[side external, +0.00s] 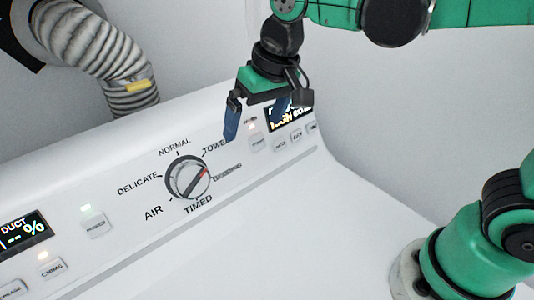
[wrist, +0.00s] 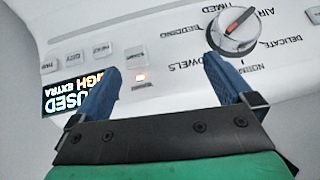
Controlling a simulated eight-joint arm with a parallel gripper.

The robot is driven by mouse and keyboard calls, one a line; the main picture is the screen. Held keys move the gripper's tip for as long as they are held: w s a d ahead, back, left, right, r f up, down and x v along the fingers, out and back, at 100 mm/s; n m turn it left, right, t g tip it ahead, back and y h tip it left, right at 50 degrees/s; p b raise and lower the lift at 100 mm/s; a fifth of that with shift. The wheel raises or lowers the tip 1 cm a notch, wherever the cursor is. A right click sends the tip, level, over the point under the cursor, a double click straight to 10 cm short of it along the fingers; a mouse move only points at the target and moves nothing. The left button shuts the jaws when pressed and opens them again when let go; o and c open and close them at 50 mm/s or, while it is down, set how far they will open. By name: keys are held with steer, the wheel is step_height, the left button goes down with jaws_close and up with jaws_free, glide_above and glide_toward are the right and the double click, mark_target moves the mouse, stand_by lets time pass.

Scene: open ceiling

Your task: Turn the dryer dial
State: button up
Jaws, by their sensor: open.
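The dryer dial (side external: 187,177) is a round silver knob with a dark ring and a red pointer mark, set in the white control panel. Its red mark points up and right, between TOWELS and BEDDING in the side view. In the wrist view the dial (wrist: 236,32) is at the upper right, beyond my right fingertip. My gripper (side external: 256,122) is open and empty, with blue fingers spread. It is above and to the right of the dial in the side view, apart from it. In the wrist view my gripper (wrist: 162,68) shows both fingers over the panel.
The labelled panel has a lit display (side external: 288,112) and small buttons (side external: 281,144) to the right, another display (side external: 22,232) and buttons to the left. A ribbed hose (side external: 95,50) hangs at the upper left. The white dryer top (side external: 290,230) is clear.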

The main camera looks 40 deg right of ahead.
mark_target(190, 171)
steer(key=a+g, duration=0.1)
steer(key=a, duration=0.2)
steer(key=w+a+f+g, duration=0.1)
steer(key=a, duration=0.2)
steer(key=w+a+g, duration=0.1)
steer(key=a, duration=0.3)
steer(key=shift+a+f, duration=0.1)
steer(key=shift+f, duration=0.25)
steer(key=shift+a+f, duration=0.3)
steer(key=shift+f, duration=2.55)
steer(key=shift+c, duration=0.2)
steer(key=c, duration=1.1)
